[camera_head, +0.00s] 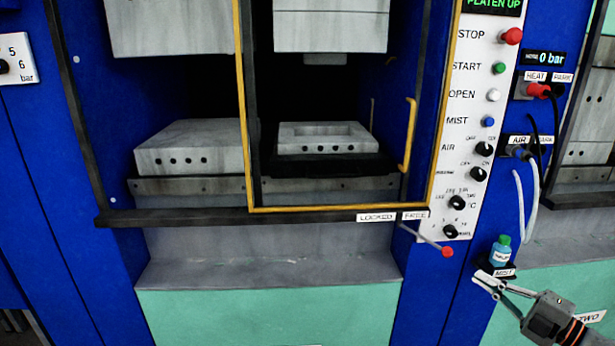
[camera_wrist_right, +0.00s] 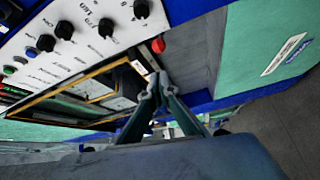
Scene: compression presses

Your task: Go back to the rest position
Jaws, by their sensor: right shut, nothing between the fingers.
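My right gripper (camera_head: 482,278) is at the lower right of the head view, in front of the press's blue and green lower front. It is shut and empty. Its fingertips are below and left of a small blue bottle with a green cap (camera_head: 501,252), apart from the red knob (camera_head: 447,251) of a lever. In the right wrist view the fingers (camera_wrist_right: 160,78) point toward the press front, near the red knob (camera_wrist_right: 158,45). My left gripper is not in view.
The press has a yellow-framed guard (camera_head: 240,100) and a white control panel (camera_head: 462,110) with buttons and dials. A grey mould block (camera_head: 325,137) stands inside behind the guard. The lower green front (camera_head: 270,318) is clear.

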